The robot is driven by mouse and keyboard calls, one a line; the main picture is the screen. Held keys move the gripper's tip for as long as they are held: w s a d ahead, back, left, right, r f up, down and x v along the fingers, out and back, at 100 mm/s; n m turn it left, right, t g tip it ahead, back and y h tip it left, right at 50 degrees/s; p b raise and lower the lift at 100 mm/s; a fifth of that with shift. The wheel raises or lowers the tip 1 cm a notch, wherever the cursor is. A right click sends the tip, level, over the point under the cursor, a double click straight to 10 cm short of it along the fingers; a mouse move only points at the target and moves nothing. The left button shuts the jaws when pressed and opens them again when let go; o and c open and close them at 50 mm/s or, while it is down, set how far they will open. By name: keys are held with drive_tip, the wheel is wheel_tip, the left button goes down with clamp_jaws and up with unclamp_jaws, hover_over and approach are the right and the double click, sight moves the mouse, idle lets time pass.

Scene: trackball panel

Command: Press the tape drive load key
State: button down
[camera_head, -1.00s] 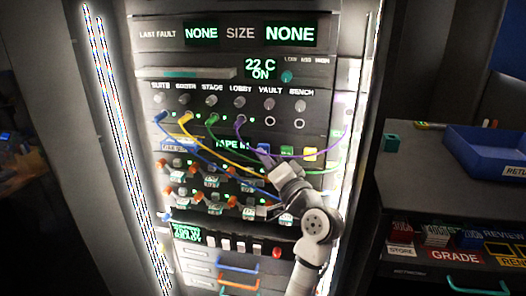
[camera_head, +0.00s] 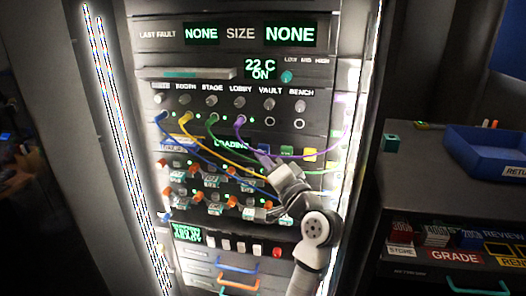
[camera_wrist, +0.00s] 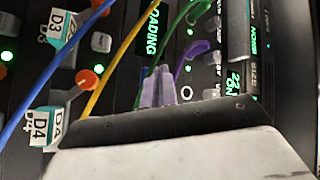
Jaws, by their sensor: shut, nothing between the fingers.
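The tape drive row sits mid-rack, with a green display (camera_head: 231,143) that reads LOADING; the same display (camera_wrist: 151,28) shows sideways in the wrist view. My gripper (camera_head: 263,159) is shut and empty, just below the blue key in the head view. In the wrist view its closed fingertips (camera_wrist: 158,84) stand beside the display, and the keys are hidden.
Blue, yellow, green and purple cables (camera_head: 240,133) hang across the panel and pass close to my gripper. Rows of orange-knobbed cartridges (camera_head: 187,201) sit below left. A side counter (camera_head: 410,180) holds a blue tray (camera_head: 485,150).

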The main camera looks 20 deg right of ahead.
drive_tip(key=shift+s+a, duration=0.15)
drive_tip(key=shift+s, duration=0.05)
drive_tip(key=s+a, duration=0.1)
drive_tip(key=s, duration=0.1)
drive_tip(key=s+a, duration=0.1)
drive_tip(key=s, duration=0.1)
drive_tip(key=shift+a, duration=0.4)
idle(0.8)
